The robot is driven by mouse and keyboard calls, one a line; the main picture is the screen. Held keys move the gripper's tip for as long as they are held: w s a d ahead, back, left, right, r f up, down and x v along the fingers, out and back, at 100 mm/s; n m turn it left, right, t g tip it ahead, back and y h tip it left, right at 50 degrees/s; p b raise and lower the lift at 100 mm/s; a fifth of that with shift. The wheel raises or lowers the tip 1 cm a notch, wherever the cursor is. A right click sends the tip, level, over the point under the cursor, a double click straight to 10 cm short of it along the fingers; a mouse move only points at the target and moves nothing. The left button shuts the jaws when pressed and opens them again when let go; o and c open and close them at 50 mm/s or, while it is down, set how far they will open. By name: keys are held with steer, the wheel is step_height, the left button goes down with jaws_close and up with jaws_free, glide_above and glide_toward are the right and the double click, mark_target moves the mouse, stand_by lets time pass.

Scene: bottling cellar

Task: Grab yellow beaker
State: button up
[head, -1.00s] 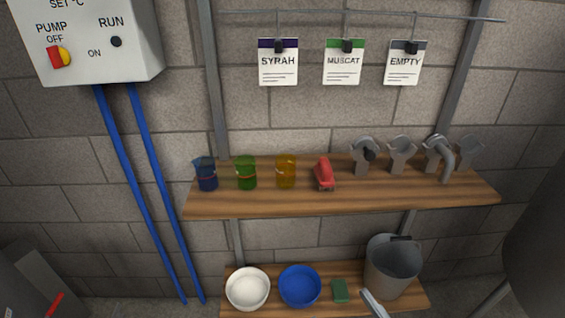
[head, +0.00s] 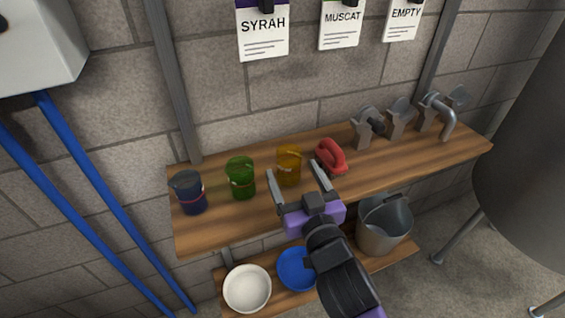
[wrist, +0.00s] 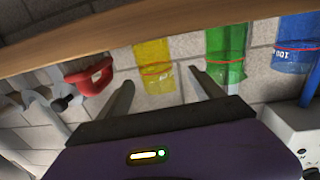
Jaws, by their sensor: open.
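The yellow beaker (head: 289,166) stands upright on the upper wooden shelf, between the green beaker (head: 240,178) and a red handled thing (head: 331,157). My gripper (head: 297,174) is open, its two fingers pointing at the yellow beaker from the front. In the head view the left fingertip is beside the beaker's left and the right one near its right. In the wrist view the yellow beaker (wrist: 154,64) shows beyond and between the open fingers (wrist: 163,82), with an orange-red band around it. The jaws hold nothing.
A dark blue beaker (head: 188,192) stands left of the green one. Grey metal fittings (head: 395,117) stand at the shelf's right. Below, a lower shelf holds a white bowl (head: 247,289), a blue bowl (head: 295,270) and a grey bucket (head: 384,225). The shelf front is bare.

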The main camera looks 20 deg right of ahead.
mark_target(286, 150)
steer(key=shift+d, duration=0.2)
steer(key=w+p, duration=0.1)
steer(key=w, duration=0.1)
steer(key=w+p, duration=0.1)
steer(key=w, duration=0.1)
steer(key=w+p, duration=0.1)
steer(key=w, duration=0.2)
steer(key=shift+w+d+r, duration=0.1)
steer(key=shift+d+r, duration=0.25)
steer(key=shift+r, duration=0.05)
steer(key=shift+w, duration=0.2)
steer(key=shift+c, duration=0.5)
steer(key=c, duration=1.4)
steer(key=shift+o, duration=0.2)
